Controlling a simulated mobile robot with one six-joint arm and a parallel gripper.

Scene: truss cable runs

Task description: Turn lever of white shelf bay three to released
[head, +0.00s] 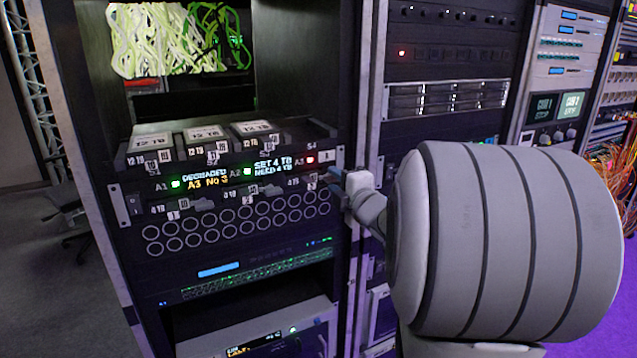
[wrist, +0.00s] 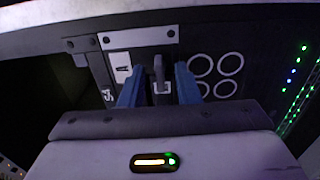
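The drive shelf (head: 130,205) in the rack has bays labelled 1, 2 and 3 along its front. Bay three (head: 311,183) is at the right end, beneath a red light by A3. My gripper (head: 336,186) is at this right end and partly covers the bay's front. In the wrist view, the blue fingers of my gripper (wrist: 160,88) stand on either side of a dark lever (wrist: 159,70), with gaps showing. The gripper looks open around it; contact cannot be told. The lever's exact setting is unclear.
Drive boxes marked 12 TB (head: 205,133) sit on top of the shelf. A display (head: 205,179) reads DEGRADED, A3 NO 3. A panel of round holes (head: 235,220) lies below the bays. The rack post (head: 368,120) stands close beside my gripper.

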